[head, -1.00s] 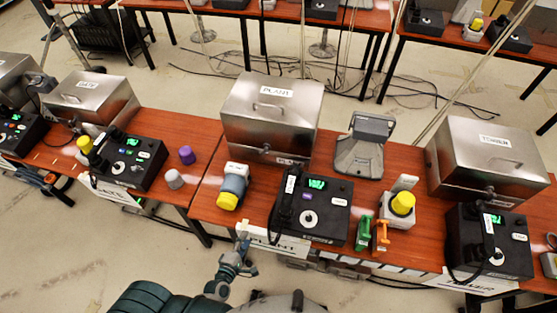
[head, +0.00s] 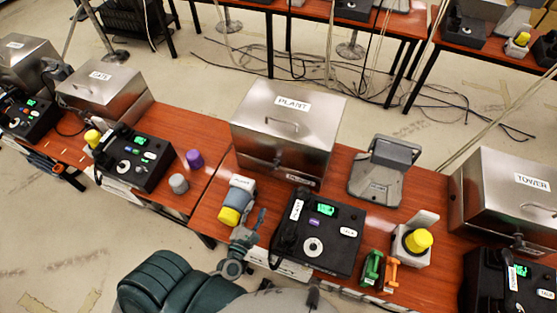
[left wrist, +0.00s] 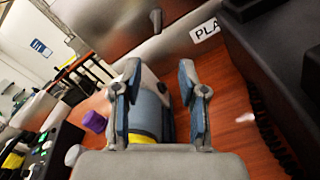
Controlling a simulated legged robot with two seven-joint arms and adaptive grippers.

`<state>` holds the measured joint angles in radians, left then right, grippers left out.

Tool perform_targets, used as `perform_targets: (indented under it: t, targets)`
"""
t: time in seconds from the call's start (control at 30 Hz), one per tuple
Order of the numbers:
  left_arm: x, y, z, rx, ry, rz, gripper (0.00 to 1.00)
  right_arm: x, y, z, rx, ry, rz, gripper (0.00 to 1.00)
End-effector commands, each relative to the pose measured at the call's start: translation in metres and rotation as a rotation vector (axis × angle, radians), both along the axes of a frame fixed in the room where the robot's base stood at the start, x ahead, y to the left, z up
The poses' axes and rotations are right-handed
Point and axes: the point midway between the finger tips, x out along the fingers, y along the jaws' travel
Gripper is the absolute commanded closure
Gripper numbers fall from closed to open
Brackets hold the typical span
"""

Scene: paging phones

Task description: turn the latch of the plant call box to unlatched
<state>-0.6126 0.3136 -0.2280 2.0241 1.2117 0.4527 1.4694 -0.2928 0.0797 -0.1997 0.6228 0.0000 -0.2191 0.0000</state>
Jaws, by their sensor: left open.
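The plant call box (head: 290,125) is a brushed-metal box with a PLANT label and a handle on its lid. Its small dark latch (head: 277,163) sits on the front face; its exact angle is too small to tell. In the left wrist view the box front (left wrist: 125,25) fills the top, with the latch (left wrist: 157,19) near the upper edge. My left gripper (head: 259,214) is at the table's front edge, between the blue-grey-and-yellow device and the black phone, short of the box. In the wrist view its fingers (left wrist: 158,80) are apart and empty. My right gripper is not seen.
The blue-grey-and-yellow device (head: 237,203) stands left of the gripper and shows behind the fingers. The black plant phone (head: 335,235) is at right. A grey stand (head: 385,170), green and orange clips (head: 380,270), and the tower box (head: 510,195) lie further right.

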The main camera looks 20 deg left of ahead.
Motion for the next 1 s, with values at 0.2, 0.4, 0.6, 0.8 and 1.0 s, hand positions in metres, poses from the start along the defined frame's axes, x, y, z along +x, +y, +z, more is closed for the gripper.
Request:
perform_targets:
  t: [0.2,0.4,0.6,0.8,1.0]
  targets:
    - [0.015,0.001,0.004,-0.012,-0.007,0.003,0.58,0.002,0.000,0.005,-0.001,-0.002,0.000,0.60]
    - [0.060,0.003,0.006,-0.012,-0.009,0.003,0.58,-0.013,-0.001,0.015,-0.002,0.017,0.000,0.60]
    - [0.108,0.006,0.004,-0.011,-0.007,0.002,0.58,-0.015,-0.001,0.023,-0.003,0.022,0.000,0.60]
    - [0.148,0.009,0.003,-0.011,-0.005,0.002,0.58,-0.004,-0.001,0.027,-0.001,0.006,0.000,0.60]
    - [0.170,0.010,0.001,-0.010,-0.004,0.001,0.58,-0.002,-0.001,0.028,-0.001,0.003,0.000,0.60]
